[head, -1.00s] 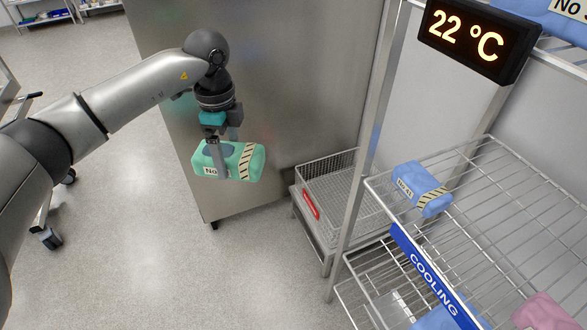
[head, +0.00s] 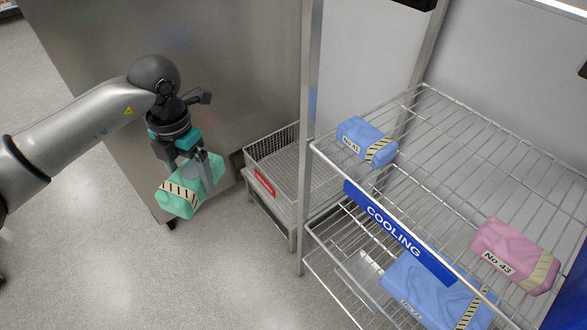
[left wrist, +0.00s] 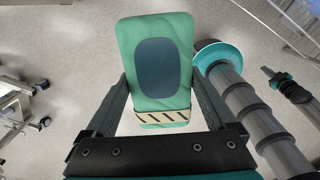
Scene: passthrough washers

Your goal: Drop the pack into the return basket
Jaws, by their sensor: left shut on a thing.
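A green pack (head: 178,199) with a striped tape band hangs in my left gripper (head: 206,172), which is shut on it. In the left wrist view the green pack (left wrist: 156,100) sits between the two fingers and shows a dark oval patch. The return basket (head: 284,158) is a wire basket with a red label, on a low stand beside the steel cabinet. The pack is to the left of the basket in the head view and apart from it. My right gripper is not in the head view.
A wire rack with a blue COOLING sign (head: 398,232) stands right of the basket. It holds a small blue pack (head: 362,140), a pink pack (head: 514,252) and a larger blue pack (head: 425,290). A rack post (head: 310,120) stands close to the basket. Floor at left is clear.

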